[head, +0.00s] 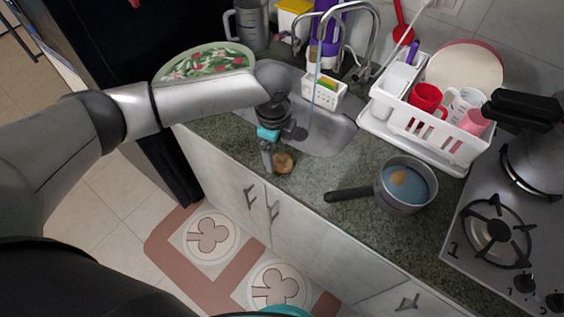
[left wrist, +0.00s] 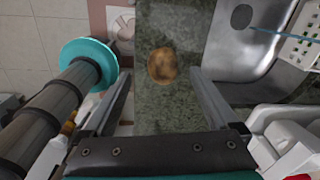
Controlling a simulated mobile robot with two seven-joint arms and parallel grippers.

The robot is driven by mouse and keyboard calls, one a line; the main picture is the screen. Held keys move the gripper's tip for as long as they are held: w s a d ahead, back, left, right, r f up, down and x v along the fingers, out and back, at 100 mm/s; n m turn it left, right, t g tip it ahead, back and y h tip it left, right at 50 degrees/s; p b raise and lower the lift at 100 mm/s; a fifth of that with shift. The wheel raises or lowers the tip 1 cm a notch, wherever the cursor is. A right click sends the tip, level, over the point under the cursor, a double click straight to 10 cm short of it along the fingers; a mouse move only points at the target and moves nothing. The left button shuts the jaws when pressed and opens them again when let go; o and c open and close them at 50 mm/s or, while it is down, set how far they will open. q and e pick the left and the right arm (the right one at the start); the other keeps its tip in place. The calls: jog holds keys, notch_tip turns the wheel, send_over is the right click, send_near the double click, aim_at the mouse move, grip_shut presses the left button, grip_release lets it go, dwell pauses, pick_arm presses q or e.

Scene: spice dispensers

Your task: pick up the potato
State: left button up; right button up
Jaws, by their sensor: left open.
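A brown potato (head: 284,163) lies on the green speckled countertop (head: 318,180), close to the front edge and the sink. My left gripper (head: 271,164) points down just left of it in the head view. In the left wrist view the potato (left wrist: 162,66) shows between the lines of the two spread fingers of my left gripper (left wrist: 161,76), with space on both sides. The gripper is open and empty. My right gripper does not show.
A dark-handled pot (head: 420,203) with blue contents and a yellowish-brown item stands to the right. Behind are the sink (head: 337,137), a white dish rack (head: 455,140) and a faucet (head: 372,40). A leaf-patterned tray (head: 207,62) lies at the left. The stove (head: 470,262) is far right.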

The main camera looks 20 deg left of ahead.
aim_at(281, 159)
pick_arm(q)
jog(key=shift+w+d+f+b, duration=0.15)
jog(key=shift+w+f, duration=0.05)
jog(key=shift+f, duration=1.1)
jog(key=shift+w+d+f+b, duration=0.1)
jog(key=shift+w+f+b, duration=0.05)
jog(key=shift+f, duration=1.15)
jog(key=shift+c, duration=0.3)
jog(key=shift+r, duration=0.1)
grip_shut()
